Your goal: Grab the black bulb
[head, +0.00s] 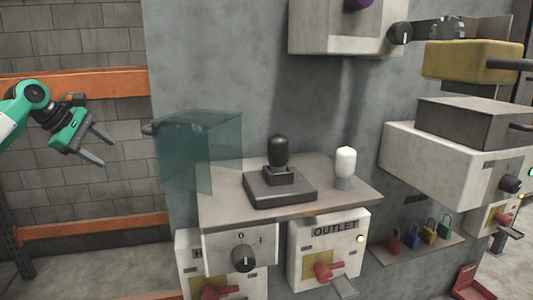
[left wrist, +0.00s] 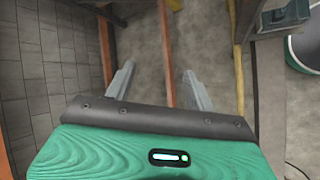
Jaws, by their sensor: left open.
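A black bulb (head: 278,150) stands upright in a dark socket base (head: 280,188) on a grey-brown shelf (head: 225,205) in the head view. My left gripper (head: 107,149) is open and empty at the left, in front of the brick wall, well apart from the bulb. In the left wrist view its two grey fingers (left wrist: 158,88) are spread with nothing between them, and the bulb is not seen there. My right gripper is not in view.
A white bulb (head: 346,162) stands on the shelf, right of the black one. A translucent teal box (head: 200,150) is at the shelf's left, between my left gripper and the bulb. Switch boxes (head: 325,250) hang below. Several colored padlocks (head: 429,233) sit lower right.

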